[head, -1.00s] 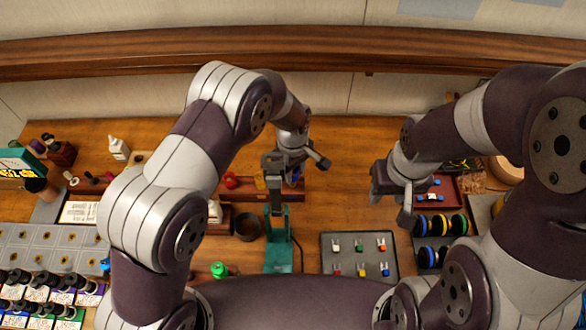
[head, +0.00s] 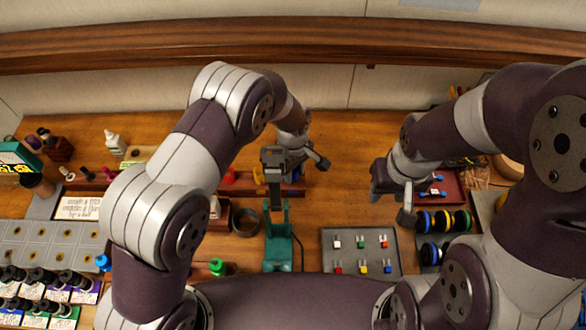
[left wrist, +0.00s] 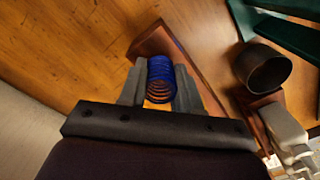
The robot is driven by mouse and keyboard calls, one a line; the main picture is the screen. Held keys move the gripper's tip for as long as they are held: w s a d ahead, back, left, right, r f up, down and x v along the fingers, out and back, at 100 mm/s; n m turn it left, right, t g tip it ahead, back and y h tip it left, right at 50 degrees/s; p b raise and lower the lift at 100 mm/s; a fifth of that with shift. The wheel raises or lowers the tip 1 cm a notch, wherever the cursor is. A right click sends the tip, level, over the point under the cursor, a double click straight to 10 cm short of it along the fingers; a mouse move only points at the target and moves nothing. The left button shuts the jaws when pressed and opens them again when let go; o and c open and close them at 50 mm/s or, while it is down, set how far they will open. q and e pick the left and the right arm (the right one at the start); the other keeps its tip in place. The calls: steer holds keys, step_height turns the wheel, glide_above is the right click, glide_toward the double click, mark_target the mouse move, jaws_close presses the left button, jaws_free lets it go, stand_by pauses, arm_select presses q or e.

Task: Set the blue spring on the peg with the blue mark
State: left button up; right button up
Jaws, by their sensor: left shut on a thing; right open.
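The blue spring (left wrist: 160,78) is a dark blue coil between the two fingertips of my left gripper (left wrist: 158,85) in the left wrist view. My left gripper is shut on it, over or near the end of a dark wooden rack (left wrist: 168,42); I cannot tell whether it is clear of the rack. In the head view a bit of blue shows at the rack's right end (head: 299,186), beside my left gripper (head: 273,172). My right gripper (head: 395,203) is open and empty at the right. I cannot make out the peg with the blue mark.
A green stand (head: 278,245) and a dark round cup (head: 245,222) stand close to the rack. A grey tray (head: 344,253) holds several small coloured parts. Coloured wheels (head: 440,222) lie at the right. Bare table shows right of the rack.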

arm_select(q)
steer(key=shift+f+b, duration=0.4)
steer(key=shift+f, duration=0.25)
steer(key=o, duration=1.1)
steer(key=shift+r, duration=0.3)
step_height(320, 180, up, 12)
steer(key=b, duration=0.3)
steer(key=shift+r, duration=0.1)
